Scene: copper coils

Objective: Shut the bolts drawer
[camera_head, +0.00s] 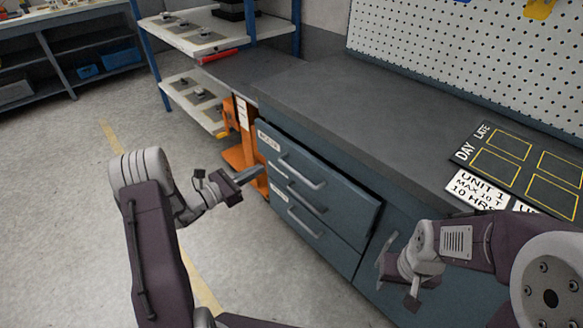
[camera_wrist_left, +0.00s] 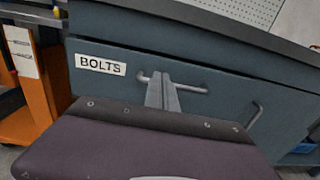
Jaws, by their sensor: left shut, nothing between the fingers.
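The bolts drawer (camera_head: 335,188) is the top drawer of the blue-grey cabinet under the dark worktop. Its front stands out from the cabinet, with a dark gap along its right end. In the left wrist view, the drawer front (camera_wrist_left: 225,88) carries a white BOLTS label (camera_wrist_left: 101,65) and a bar handle (camera_wrist_left: 190,88). My left gripper (camera_head: 257,170) is shut and empty, pointing at the drawer's left part. In the left wrist view its fingers (camera_wrist_left: 158,78) overlap the handle's left part; I cannot tell whether they touch. My right gripper (camera_head: 400,283) hangs by the cabinet's right side, its jaws unclear.
More drawers with handles sit below (camera_head: 305,222). An orange stand (camera_head: 240,158) is left of the cabinet, beside a shelf rack (camera_head: 190,100). The worktop (camera_head: 350,105) holds dark marked mats (camera_head: 510,170) at right. The floor at left is clear.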

